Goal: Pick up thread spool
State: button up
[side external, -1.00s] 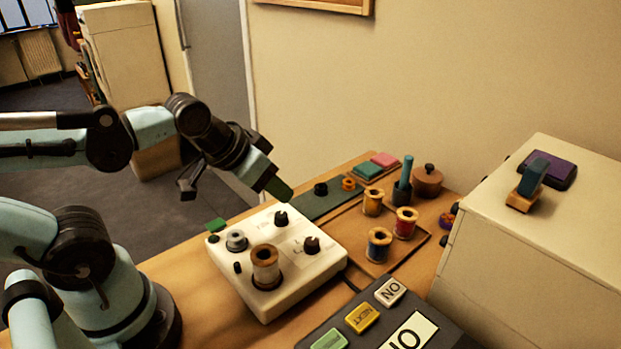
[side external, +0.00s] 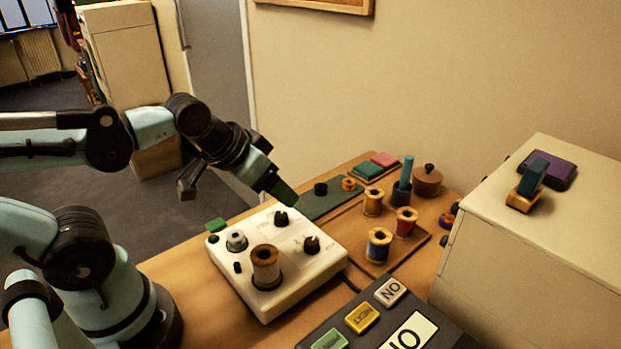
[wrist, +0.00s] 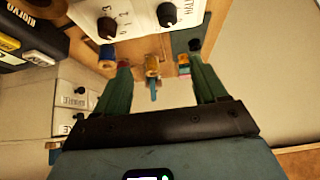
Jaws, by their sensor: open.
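My gripper (side external: 282,193) is open and empty, above the back edge of the white control box; only one green finger shows clearly in the side view. In the wrist view both fingers of my gripper (wrist: 159,64) are apart, with the yellow thread spool (wrist: 153,66) seen between them, farther off. The yellow spool (side external: 373,202), a red spool (side external: 405,224) and a blue spool (side external: 379,246) stand upright on a wooden board. The blue spool (wrist: 107,55) is left of the fingers in the wrist view.
The white control box (side external: 322,265) has several dark knobs. A teal-handled tool (side external: 404,174) and a lidded brown pot (side external: 428,181) stand behind the spools. A dark button panel (side external: 325,327) is in front. A cream cabinet (side external: 540,255) bounds the right side.

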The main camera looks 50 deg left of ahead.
notch_tip(320, 180, up, 3)
jog(key=m+g, duration=0.6)
jog(key=m, duration=1.9)
send_over(266, 263)
jog(key=w+a, duration=0.2)
jog(key=a, duration=0.1)
jog(key=shift+d+r, duration=0.1)
jog(key=shift+s+d+f+m+g, duration=0.2)
jog(key=shift+f+m, duration=0.45)
jog(key=shift+f, duration=1.2)
jog(key=shift+s+d+f+m+g, duration=0.2)
jog(key=shift+f+m, duration=0.4)
jog(key=shift+f, duration=1.3)
jog(key=shift+s+d+f+m+g, duration=0.15)
jog(key=shift+f+m, duration=0.5)
jog(key=shift+f, duration=1.2)
